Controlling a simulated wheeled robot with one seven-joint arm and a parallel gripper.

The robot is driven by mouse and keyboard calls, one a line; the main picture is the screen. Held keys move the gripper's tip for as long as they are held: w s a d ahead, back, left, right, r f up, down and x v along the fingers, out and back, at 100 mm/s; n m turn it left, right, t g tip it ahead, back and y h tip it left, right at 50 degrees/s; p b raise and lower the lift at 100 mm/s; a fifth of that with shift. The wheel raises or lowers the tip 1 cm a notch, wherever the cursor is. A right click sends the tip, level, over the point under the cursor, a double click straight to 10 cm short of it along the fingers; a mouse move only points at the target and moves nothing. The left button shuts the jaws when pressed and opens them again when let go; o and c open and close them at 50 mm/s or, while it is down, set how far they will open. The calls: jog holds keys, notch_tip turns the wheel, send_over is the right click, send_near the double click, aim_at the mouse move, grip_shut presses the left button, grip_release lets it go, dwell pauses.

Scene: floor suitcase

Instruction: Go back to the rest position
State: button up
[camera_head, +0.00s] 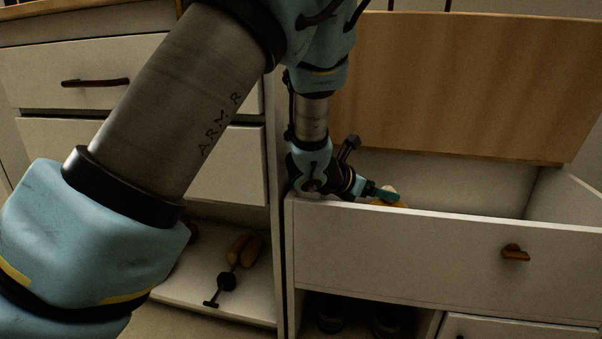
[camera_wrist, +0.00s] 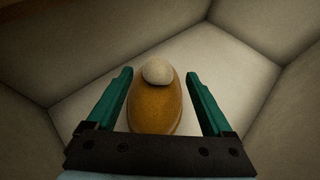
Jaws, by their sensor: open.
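My gripper (camera_head: 383,193) reaches down over the front wall into the open white drawer (camera_head: 430,235) in the head view. In the wrist view my gripper (camera_wrist: 160,105) is open, with one green finger on each side of an oval orange-brown object with a pale round knob (camera_wrist: 155,112). The object lies in a corner area of the drawer, and a small part of it (camera_head: 398,204) shows beside the fingers in the head view. I cannot tell whether the fingers touch it. Much of the drawer's inside is hidden by its front wall.
A wooden panel (camera_head: 460,85) rises behind the open drawer. Closed white drawers (camera_head: 85,75) stand at the left. A low shelf (camera_head: 215,285) holds brown objects (camera_head: 245,250) and a small black-handled item (camera_head: 226,282). Dark shoes (camera_head: 385,320) sit below the open drawer.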

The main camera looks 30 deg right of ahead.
notch_tip(320, 180, up, 9)
jog(key=p, duration=0.9)
